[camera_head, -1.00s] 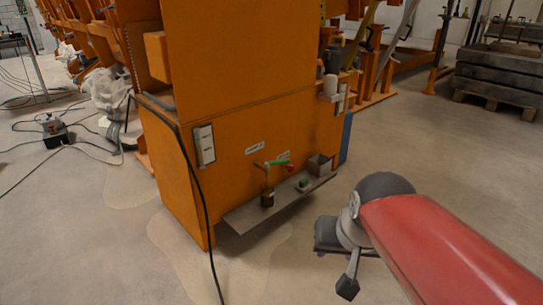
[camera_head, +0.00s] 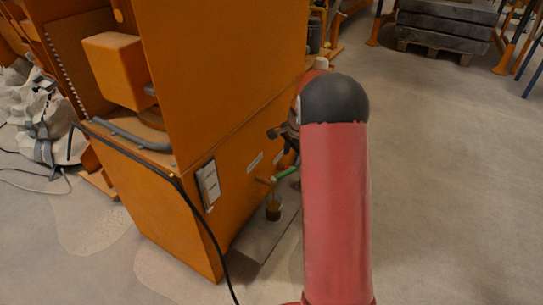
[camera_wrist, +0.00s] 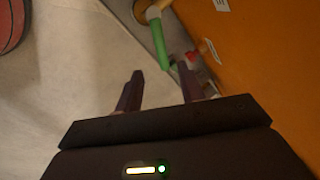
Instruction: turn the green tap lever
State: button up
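The green tap lever (camera_head: 286,173) sticks out from the low front of the orange cabinet, above a narrow shelf. In the wrist view the green lever (camera_wrist: 161,42) lies just beyond my fingertips, joined to a pale yellowish pipe (camera_wrist: 153,12). My gripper (camera_wrist: 160,78) is open, with its two dark fingers apart and nothing between them. The lever's near end looks close to the gap, but I cannot tell the exact distance. In the head view my red arm hides most of my gripper and the shelf's right part.
The orange cabinet (camera_head: 215,85) rises beside the tap. A brownish container (camera_head: 273,210) stands on the shelf (camera_head: 258,238) below the lever. A small red part (camera_wrist: 192,57) sits beside the lever. A black cable (camera_head: 205,235) hangs at the cabinet's corner. Open floor lies to the right.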

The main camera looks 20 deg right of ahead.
aim_at(287, 171)
jog(key=f, duration=0.2)
jog(key=w+f, duration=0.1)
jog(key=f, duration=0.5)
jog(key=shift+w+a+b, duration=0.1)
jog(key=shift+w+b, duration=0.25)
jog(key=shift+w, duration=0.05)
grip_shut()
